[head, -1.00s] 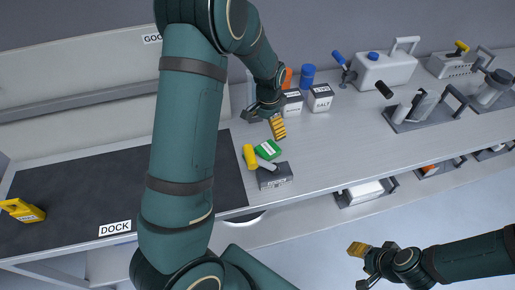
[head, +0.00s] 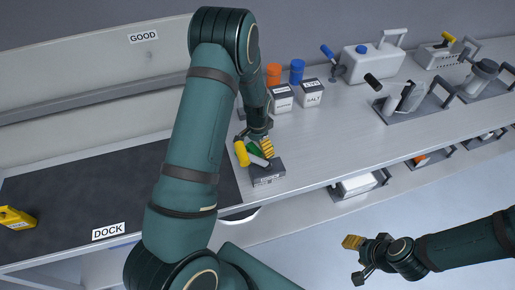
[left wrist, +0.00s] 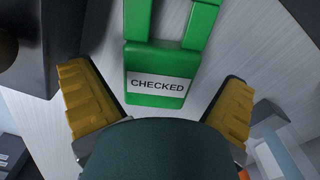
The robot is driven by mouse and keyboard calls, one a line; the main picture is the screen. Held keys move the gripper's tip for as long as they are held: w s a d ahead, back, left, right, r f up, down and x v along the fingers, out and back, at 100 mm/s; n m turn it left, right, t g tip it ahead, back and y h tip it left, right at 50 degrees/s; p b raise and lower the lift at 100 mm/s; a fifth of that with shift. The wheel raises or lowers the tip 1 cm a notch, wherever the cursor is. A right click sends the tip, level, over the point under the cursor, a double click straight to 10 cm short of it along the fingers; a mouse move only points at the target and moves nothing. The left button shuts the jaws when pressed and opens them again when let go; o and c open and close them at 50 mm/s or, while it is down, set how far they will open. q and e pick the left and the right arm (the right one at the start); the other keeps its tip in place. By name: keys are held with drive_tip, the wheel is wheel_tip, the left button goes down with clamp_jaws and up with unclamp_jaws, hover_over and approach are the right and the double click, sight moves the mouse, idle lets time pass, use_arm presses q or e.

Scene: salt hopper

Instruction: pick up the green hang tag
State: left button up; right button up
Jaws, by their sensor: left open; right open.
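The green hang tag (left wrist: 158,88) lies between the two open yellow fingers of my left gripper (left wrist: 155,105) in the left wrist view. It bears a white label reading CHECKED, and its forked strap end points up in that picture. In the head view the green tag (head: 254,149) is mostly hidden by my left gripper (head: 255,143), which is low over the bench beside it. Whether a finger touches the tag cannot be told. My right gripper (head: 352,255) is open and empty, out over the floor at the lower right.
A dark DOCK mat (head: 90,195) lies to the left. The bench middle, right of the tag, is clear.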

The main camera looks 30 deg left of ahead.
use_arm(q)
drive_tip(key=shift+f, duration=0.8)
drive_tip(key=c, duration=1.1)
drive_tip(key=shift+c, duration=0.2)
